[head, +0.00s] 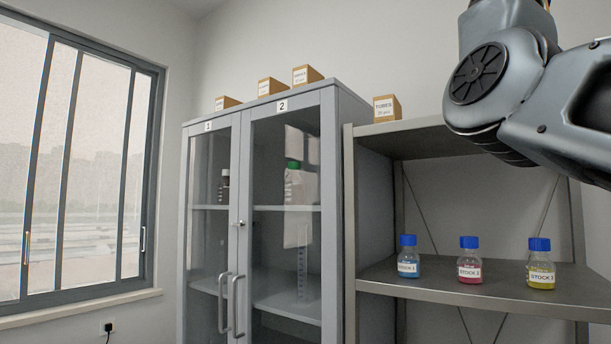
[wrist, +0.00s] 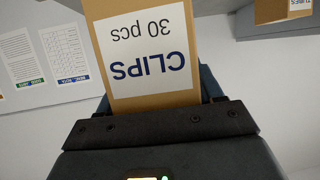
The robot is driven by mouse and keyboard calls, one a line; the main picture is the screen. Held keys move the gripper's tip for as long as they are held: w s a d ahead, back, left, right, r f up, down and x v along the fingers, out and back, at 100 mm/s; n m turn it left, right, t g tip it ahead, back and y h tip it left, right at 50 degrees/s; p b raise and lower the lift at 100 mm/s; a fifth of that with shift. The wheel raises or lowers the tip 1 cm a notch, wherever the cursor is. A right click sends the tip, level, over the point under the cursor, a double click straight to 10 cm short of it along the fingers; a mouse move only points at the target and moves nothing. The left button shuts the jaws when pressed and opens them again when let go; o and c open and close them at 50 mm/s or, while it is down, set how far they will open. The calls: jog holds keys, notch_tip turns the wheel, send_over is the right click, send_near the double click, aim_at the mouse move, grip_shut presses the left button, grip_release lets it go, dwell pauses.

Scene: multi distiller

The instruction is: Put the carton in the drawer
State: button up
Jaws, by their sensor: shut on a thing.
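A brown carton (wrist: 150,92) with a white label reading "CLIPS 30 pcs" fills the upper middle of the wrist view, upside down in the picture. My gripper (wrist: 155,103) is shut on this carton, with a dark finger showing at its right side. The carton's far end runs out of the top of the wrist view. In the head view my arm is at the upper right, but the gripper and held carton are out of frame. No drawer shows in either view.
A "TUBES" carton (head: 387,108) sits on the metal shelf unit (head: 430,125); it also shows in the wrist view (wrist: 285,10). Several cartons stand on the glass-door cabinet (head: 242,230). Blue (head: 408,266), red (head: 470,270) and yellow (head: 541,274) stock bottles stand on the lower shelf.

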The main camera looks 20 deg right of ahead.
jog(key=s+a+f+n+t+y, duration=0.1)
jog(key=a+f, duration=0.9)
jog(key=f, duration=2.3)
jog(key=s+a+f+n+t+y, duration=0.1)
jog(key=a+f+n+y, duration=0.4)
jog(key=f, duration=2.8)
jog(key=s+a+f+n+t+y, duration=0.2)
jog(key=a+f, duration=1.4)
jog(key=f, duration=1.8)
jog(key=shift+n+y, duration=0.5)
jog(key=shift+y, duration=0.2)
jog(key=shift+w+r, duration=0.1)
jog(key=shift+r, duration=0.1)
